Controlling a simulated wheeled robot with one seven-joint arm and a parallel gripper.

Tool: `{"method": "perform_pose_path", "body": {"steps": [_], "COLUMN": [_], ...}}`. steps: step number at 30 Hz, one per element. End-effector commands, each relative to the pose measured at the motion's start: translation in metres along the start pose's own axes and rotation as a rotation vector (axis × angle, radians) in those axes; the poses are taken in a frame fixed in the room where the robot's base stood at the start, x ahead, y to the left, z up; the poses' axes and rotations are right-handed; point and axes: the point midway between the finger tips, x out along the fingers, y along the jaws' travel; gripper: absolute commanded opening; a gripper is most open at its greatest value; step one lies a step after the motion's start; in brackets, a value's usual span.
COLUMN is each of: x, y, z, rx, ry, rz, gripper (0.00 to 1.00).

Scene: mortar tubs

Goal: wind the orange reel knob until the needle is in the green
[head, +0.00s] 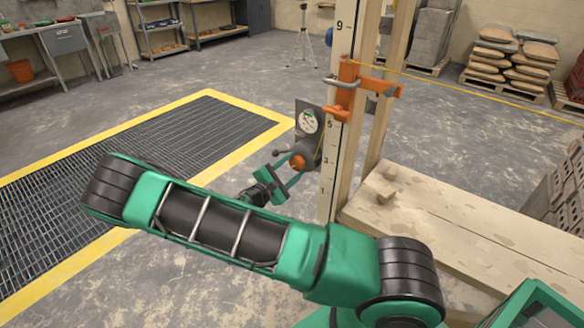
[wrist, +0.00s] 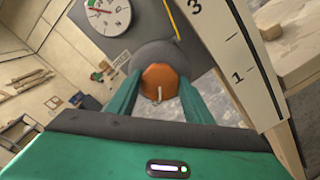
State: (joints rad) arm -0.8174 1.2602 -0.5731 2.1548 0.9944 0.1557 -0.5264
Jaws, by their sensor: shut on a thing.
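The orange reel knob (head: 298,162) sits on a dark round reel low on the wooden post, below the dial. In the wrist view the knob (wrist: 160,82) faces me, with a small pale mark on its front. My gripper (wrist: 159,80) has its two green fingers on either side of the knob, shut on it. In the head view my gripper (head: 293,168) reaches the knob from the lower left. The round white dial (head: 308,121) has a green zone. It also shows, cut by the top edge, in the wrist view (wrist: 108,13).
The post carries a numbered scale (head: 334,150) and an orange clamp (head: 348,90) with a taut yellow line. A wooden bench (head: 455,225) stands at the right. A yellow-edged floor grate (head: 140,150) lies at the left. Open floor lies behind.

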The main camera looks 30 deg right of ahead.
Motion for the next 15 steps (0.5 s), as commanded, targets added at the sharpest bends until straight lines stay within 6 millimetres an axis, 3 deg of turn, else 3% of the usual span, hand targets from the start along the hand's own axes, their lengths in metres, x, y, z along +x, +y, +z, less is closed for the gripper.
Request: {"method": "perform_pose_path", "body": {"steps": [15], "x": [-0.0009], "y": [-0.0016], "z": [-0.0015], "rx": [0.464], "ry": [0.001], "rz": [-0.001], "gripper": [0.24]}}
